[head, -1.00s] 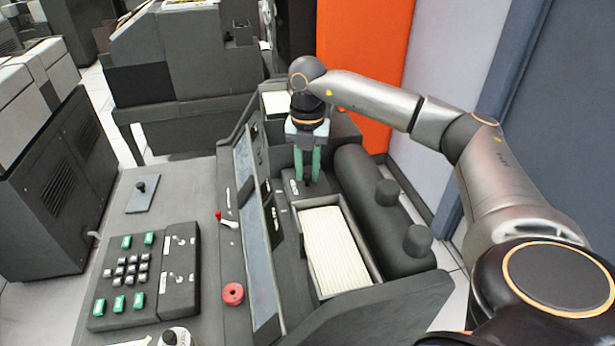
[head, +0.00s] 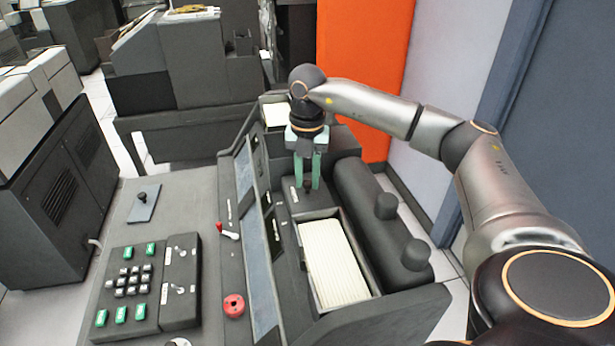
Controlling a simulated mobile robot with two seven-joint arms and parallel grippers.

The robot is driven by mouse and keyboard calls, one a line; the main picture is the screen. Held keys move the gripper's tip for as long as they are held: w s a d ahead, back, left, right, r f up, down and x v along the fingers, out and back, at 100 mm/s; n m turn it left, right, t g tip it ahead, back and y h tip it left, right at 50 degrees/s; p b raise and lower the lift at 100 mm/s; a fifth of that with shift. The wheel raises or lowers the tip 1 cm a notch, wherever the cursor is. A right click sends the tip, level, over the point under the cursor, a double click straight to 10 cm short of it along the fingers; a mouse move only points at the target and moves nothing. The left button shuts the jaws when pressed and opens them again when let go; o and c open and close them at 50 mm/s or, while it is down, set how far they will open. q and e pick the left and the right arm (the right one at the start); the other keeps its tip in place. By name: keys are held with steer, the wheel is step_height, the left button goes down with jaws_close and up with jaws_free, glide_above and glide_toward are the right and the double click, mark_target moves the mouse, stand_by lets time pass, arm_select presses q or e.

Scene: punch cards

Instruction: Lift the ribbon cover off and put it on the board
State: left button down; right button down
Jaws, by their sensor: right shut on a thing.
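The ribbon cover (head: 322,203) looks to be the dark block between the two cream card stacks, with a small pale label at its left; I cannot fully tell its outline. My right gripper (head: 308,184) comes down over it from above, with green fingers shut on a small dark knob on its top. The cover appears to sit in place in the machine. The flat grey desk surface (head: 185,212) at the left may be the board; no other clear board shows. My left gripper is not in view.
A card stack (head: 333,262) lies in the near tray, another (head: 275,114) behind the gripper. A dark roller (head: 372,215) with two knobs lies to the right. A keypad (head: 140,285), red knob (head: 234,305) and small lever plate (head: 143,203) occupy the desk; space between them is bare.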

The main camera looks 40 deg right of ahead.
steer(key=a+r+p, duration=0.5)
steer(key=a+r, duration=0.9)
steer(key=r, duration=0.1)
steer(key=shift+w+r+p, duration=0.25)
steer(key=shift+w+p, duration=0.1)
steer(key=shift+p, duration=0.05)
stand_by(0.4)
